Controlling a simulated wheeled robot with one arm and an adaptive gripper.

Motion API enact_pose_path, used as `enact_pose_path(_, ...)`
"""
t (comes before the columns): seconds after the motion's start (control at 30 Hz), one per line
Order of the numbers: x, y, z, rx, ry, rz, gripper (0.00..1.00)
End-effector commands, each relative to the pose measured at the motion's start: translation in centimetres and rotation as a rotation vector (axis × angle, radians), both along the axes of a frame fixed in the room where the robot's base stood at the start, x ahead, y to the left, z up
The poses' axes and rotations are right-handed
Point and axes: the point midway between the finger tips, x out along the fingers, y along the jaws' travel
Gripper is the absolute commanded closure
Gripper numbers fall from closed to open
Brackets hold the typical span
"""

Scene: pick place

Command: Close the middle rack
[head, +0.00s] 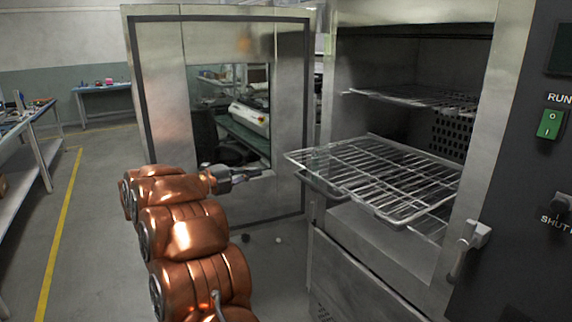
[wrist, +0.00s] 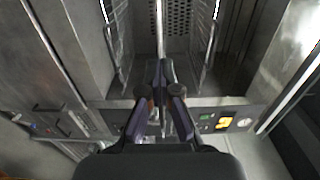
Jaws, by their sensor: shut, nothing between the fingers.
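The middle rack (head: 385,182) is a wire shelf sticking out of the open metal oven (head: 400,265), with its front part beyond the opening. My gripper (head: 268,174) is shut and empty. In the head view it is just left of the rack's front left corner, with a small gap in the picture. In the wrist view my gripper's fingers (wrist: 160,68) are together and point toward the oven chamber with its perforated wall (wrist: 185,20). Wire parts show on both sides there, but I cannot tell which rack they belong to.
An upper rack (head: 420,97) sits inside the chamber above the middle one. The oven door (head: 160,100) stands wide open behind my arm. A latch handle (head: 465,245) juts from the oven's right front edge. A control panel (head: 540,190) is at far right.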

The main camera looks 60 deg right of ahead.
Motion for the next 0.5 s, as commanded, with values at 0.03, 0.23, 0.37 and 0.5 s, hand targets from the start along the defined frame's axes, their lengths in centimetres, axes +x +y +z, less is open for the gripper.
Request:
enact_pose_path(0.03, -0.5, -0.7, 0.1, 0.000, 0.001, -0.003, 1.00)
enact_pose_path(0.23, -1.8, -3.0, 0.2, -0.003, 0.002, -0.003, 1.00)
enact_pose_path(0.37, -2.7, -4.6, 0.1, 0.000, 0.001, -0.001, 1.00)
enact_pose_path(0.5, -3.6, -6.2, 0.2, -0.002, 0.002, -0.002, 1.00)
